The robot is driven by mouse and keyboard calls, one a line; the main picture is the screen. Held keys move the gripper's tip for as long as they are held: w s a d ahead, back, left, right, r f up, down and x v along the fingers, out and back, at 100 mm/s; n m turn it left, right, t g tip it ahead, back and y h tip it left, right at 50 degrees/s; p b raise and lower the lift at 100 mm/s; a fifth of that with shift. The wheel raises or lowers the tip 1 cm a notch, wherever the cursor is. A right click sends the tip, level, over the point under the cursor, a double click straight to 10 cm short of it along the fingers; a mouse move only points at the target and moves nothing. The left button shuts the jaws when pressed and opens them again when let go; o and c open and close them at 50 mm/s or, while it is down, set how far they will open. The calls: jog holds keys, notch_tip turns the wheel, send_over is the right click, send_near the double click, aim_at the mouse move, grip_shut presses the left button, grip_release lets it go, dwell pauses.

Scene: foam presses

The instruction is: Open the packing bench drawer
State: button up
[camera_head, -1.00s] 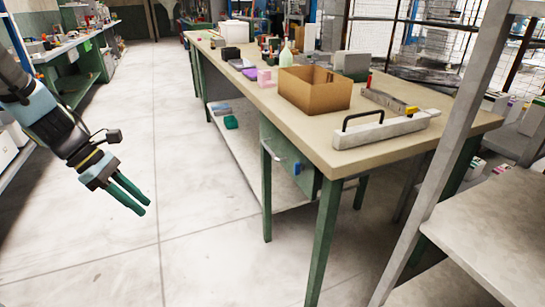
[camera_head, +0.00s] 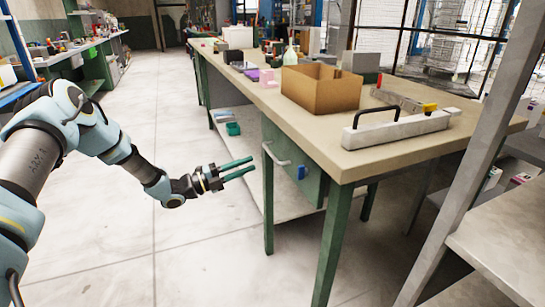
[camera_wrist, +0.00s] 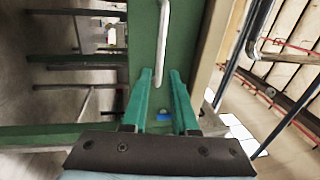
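The packing bench (camera_head: 400,155) has a beige top and green legs. Its green drawer (camera_head: 307,178) sits under the near end of the top and looks shut. A pale bar handle (camera_head: 276,154) runs along the drawer front, with a blue patch (camera_head: 301,172) beside it. My gripper (camera_head: 244,169) is open and empty, a little left of the drawer front in the head view, pointing toward it. In the wrist view, my gripper's green fingers (camera_wrist: 163,80) are apart before the green drawer front (camera_wrist: 146,40).
A cardboard box (camera_head: 320,92) and a grey sealer-like bar (camera_head: 400,129) with a black handle stand on the bench. A grey metal shelf (camera_head: 500,230) stands at the right. The floor (camera_head: 150,235) left of the bench is clear.

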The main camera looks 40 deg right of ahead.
aim_at(272, 154)
jog(key=p+x, duration=0.1)
jog(key=x, duration=0.8)
grip_shut()
jog(key=shift+a, duration=0.1)
dwell(1.2)
